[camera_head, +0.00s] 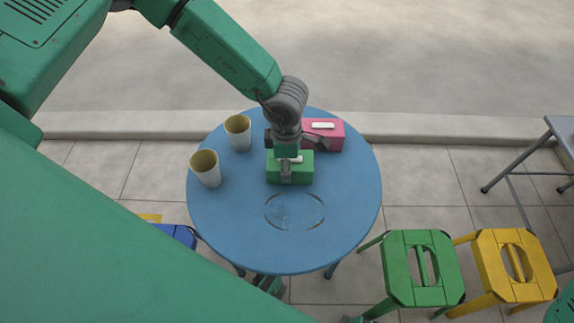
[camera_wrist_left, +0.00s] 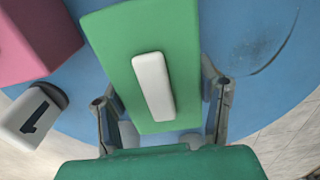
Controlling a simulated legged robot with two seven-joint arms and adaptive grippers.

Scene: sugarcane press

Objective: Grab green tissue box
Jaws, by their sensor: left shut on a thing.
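The green tissue box (camera_head: 303,172) with a white tissue strip on top is on the blue round table (camera_head: 345,220), near its middle. My left gripper (camera_head: 287,165) comes down over it from above and is shut on it. In the left wrist view the green tissue box (camera_wrist_left: 135,55) lies between the two fingers of my left gripper (camera_wrist_left: 165,105), one on each side. Whether its underside touches the table is hidden.
A pink tissue box (camera_head: 330,133) stands just behind the green one, and shows in the left wrist view (camera_wrist_left: 35,40). Two cups (camera_head: 238,133) (camera_head: 207,170) stand at the table's left. A green stool (camera_head: 421,265) and a yellow stool (camera_head: 512,268) are at the right.

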